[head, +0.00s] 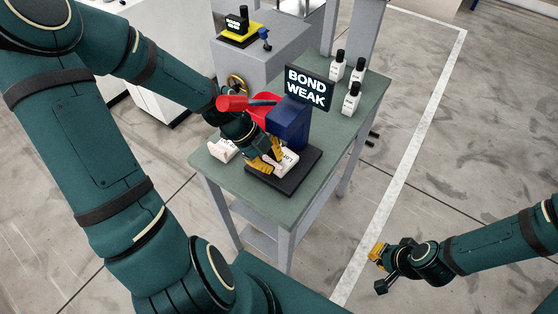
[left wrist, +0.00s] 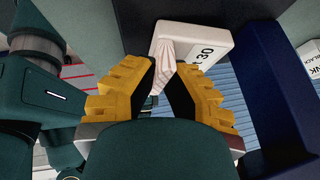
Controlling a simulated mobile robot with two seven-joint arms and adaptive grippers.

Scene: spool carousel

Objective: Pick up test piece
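A small pale, striped, tapering piece (left wrist: 168,60), which I take for the test piece, lies at a white block (left wrist: 208,42) marked "30" in the left wrist view. My left gripper (left wrist: 166,68) has its yellow fingers close in on both sides of the pale piece, with the dark pads seeming to touch it. In the head view my left gripper (head: 267,160) is low over the dark base plate (head: 292,178), beside the white block (head: 289,162). My right gripper (head: 376,269) is open and empty, off the table's right side.
A blue box (head: 290,122) stands right behind the left gripper, with a "BOND WEAK" sign (head: 309,86) behind it. A red object (head: 233,103) and a white item (head: 222,149) are near my left arm. Several white bottles (head: 352,98) stand at the green table's (head: 338,132) right.

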